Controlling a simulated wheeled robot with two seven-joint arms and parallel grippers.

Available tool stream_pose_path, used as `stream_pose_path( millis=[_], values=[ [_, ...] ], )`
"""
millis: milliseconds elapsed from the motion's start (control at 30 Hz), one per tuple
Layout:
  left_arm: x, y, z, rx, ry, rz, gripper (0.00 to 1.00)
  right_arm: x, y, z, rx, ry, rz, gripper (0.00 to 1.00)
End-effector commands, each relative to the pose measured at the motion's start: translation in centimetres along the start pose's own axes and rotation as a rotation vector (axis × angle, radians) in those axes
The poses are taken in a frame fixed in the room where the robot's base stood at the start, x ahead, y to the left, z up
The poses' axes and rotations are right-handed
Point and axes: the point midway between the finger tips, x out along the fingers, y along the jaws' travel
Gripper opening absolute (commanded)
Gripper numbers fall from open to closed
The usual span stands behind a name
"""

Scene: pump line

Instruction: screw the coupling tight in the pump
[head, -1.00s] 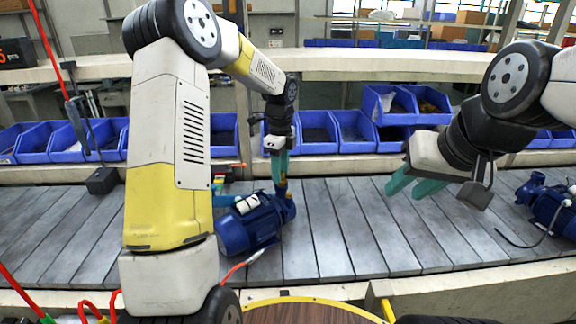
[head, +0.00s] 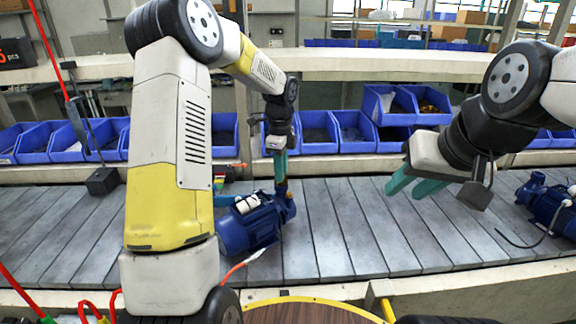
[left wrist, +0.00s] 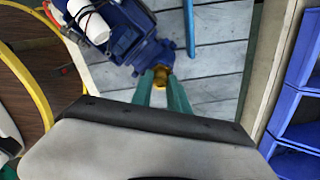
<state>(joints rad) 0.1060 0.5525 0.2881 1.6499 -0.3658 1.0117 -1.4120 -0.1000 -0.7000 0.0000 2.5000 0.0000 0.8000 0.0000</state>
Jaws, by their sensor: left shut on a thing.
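The blue pump (head: 252,222) lies on the slatted conveyor in the head view, partly behind my left arm. It also shows at the top of the left wrist view (left wrist: 118,32). The coupling is a small brass-coloured piece (left wrist: 161,72) at the pump's end, between the green fingertips in the left wrist view. My left gripper (head: 281,186) points down at the pump's right end and is shut on the coupling. How deep the coupling sits in the pump is hidden. My right gripper (head: 415,186) hangs over the conveyor, its green fingers apart and empty.
A second blue pump (head: 551,208) with a black cable lies at the right. Several blue bins (head: 318,133) stand on a shelf behind the conveyor. The conveyor (head: 345,235) is bare between the two pumps. A round wooden-topped table (head: 300,312) is at the front.

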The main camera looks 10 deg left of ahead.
Motion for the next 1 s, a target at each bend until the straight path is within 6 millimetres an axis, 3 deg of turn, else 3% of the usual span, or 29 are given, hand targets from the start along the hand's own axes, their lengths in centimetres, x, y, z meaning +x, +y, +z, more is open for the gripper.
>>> stream_pose_path(
  millis=[200,533,800,1000],
  values=[
    [0.06,0.02,0.02,0.233,0.001,0.001,0.00,0.00,0.00,0.00,0.000,0.000,0.000,0.36],
    [0.05,0.01,-0.01,0.272,0.000,0.001,0.00,0.00,0.00,0.00,0.000,0.000,0.000,0.36],
    [0.10,0.00,0.01,0.539,0.001,0.000,0.00,0.00,0.00,0.00,0.000,0.000,0.000,0.36],
    [0.08,0.00,0.01,0.562,0.001,0.000,0.00,0.00,0.00,0.00,0.000,0.000,0.000,0.36]
  ],
)
